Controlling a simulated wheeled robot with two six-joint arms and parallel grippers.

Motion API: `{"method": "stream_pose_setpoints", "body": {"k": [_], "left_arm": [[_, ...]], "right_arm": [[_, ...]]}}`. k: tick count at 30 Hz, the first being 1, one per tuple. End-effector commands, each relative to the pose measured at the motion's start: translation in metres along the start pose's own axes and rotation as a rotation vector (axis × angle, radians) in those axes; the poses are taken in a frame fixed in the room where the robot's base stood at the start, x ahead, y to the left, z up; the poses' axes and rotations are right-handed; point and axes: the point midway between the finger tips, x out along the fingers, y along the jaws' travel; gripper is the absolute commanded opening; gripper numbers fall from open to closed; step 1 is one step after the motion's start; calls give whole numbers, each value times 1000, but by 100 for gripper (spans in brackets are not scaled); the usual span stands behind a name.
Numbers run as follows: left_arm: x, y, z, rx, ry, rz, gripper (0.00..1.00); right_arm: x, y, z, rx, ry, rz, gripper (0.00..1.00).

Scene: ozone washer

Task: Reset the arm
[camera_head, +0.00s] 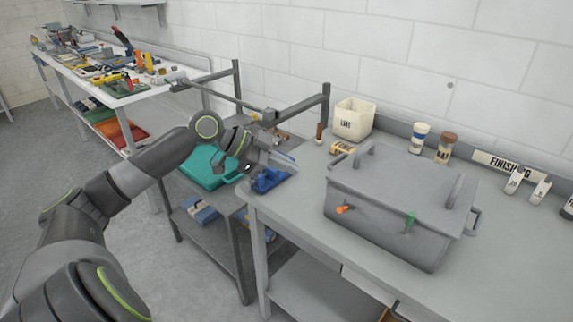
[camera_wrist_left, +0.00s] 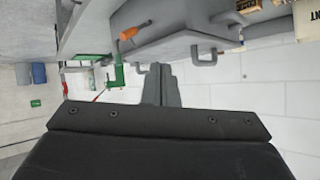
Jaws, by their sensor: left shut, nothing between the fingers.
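My left arm reaches in from the left in the head view. Its gripper (camera_head: 286,160) is over the left end of the grey workbench, near a blue object (camera_head: 269,180), and holds nothing. In the left wrist view the two fingers (camera_wrist_left: 161,84) are together. The grey ozone washer box (camera_head: 395,205) stands on the bench to the right of the gripper, apart from it. The box has an orange knob and a green knob on its front, and its lid is down. It also shows in the left wrist view (camera_wrist_left: 180,22). My right gripper is not in view.
A white bin (camera_head: 353,119), two bottles (camera_head: 420,138) and a FINISHING sign (camera_head: 508,167) stand along the wall. A teal case (camera_head: 208,165) lies on the lower cart beside the bench. A tool-covered table (camera_head: 125,88) is at the back left. The bench front is clear.

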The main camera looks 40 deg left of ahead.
Motion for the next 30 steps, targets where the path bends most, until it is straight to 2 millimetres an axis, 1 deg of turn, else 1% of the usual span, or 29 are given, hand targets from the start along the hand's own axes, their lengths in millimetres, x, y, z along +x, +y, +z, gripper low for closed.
{"method": "stream_pose_setpoints", "body": {"k": [9, 11, 13, 14, 17, 18, 20, 21, 25, 28, 30], "left_arm": [[2, 1, 2, -2, -3, 1, 0], [6, 6, 9, -9, -14, 7, 0], [17, 19, 25, -24, -43, 19, 0], [23, 26, 34, -34, -59, 24, 0], [46, 60, 73, -75, -136, 37, 0], [55, 76, 89, -96, -171, 38, 0], [66, 100, 112, -128, -223, 32, 0], [72, 115, 126, -152, -256, 24, 0], [84, 163, 165, -240, -360, -30, 0], [86, 196, 188, -320, -434, -95, 0], [83, 218, 201, -384, -486, -153, 0]], "right_arm": [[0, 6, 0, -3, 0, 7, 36], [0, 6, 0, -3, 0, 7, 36], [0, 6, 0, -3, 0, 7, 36], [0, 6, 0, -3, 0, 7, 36], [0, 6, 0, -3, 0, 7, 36], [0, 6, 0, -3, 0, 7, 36], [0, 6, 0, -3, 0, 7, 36], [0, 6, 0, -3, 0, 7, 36], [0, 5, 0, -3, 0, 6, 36], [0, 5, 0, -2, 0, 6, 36], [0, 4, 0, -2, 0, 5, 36]]}}
